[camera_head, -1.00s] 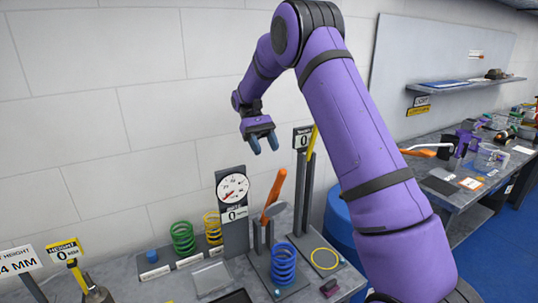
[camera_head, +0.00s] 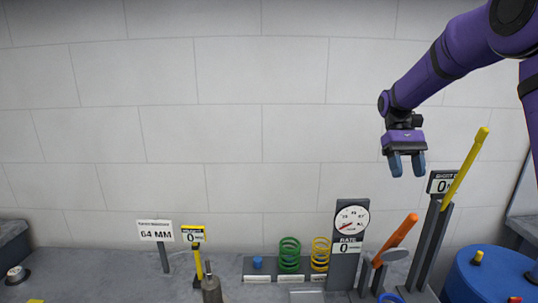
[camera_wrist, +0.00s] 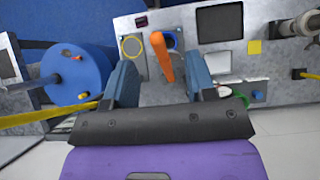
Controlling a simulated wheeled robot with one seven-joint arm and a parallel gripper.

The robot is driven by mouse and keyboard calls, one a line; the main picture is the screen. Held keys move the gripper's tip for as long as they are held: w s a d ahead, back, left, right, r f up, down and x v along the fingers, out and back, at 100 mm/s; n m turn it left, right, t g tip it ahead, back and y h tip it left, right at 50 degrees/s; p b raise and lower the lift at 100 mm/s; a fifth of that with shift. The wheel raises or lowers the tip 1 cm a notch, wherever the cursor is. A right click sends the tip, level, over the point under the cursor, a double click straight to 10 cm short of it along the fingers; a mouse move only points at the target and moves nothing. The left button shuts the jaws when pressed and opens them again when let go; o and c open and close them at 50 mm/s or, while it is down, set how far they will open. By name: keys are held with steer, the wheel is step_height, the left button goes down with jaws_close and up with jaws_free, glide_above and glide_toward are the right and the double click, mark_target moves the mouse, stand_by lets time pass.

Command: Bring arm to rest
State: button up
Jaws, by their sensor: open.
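My gripper (camera_head: 406,164) hangs from the purple arm at the right of the head view, fingers pointing down. It is open and empty, above the bench and in front of the wall. In the wrist view, the two blue fingers (camera_wrist: 160,88) stand apart with nothing held between them. The bench items lie below the fingers. The orange-handled lever (camera_wrist: 163,58) shows between the fingers in that view, well beneath them. My arm touches nothing that I can see.
On the bench are a rate gauge (camera_head: 349,222), green spring (camera_head: 290,254), yellow spring (camera_head: 320,254), orange lever (camera_head: 400,233) and tall post with yellow handle (camera_head: 465,168). A blue drum (camera_head: 485,278) stands at right. A 64 MM sign (camera_head: 155,231) stands left. The air left of my gripper is clear.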

steer(key=s+a+r+t, duration=0.2)
steer(key=s+t, duration=0.4)
steer(key=s, duration=0.8)
steer(key=s+a+r+t, duration=0.2)
steer(key=s+r+t, duration=0.2)
steer(key=s, duration=1.1)
steer(key=t, duration=0.3)
steer(key=shift+s+a+r, duration=0.15)
steer(key=shift+s+a, duration=0.05)
steer(key=shift+s, duration=0.05)
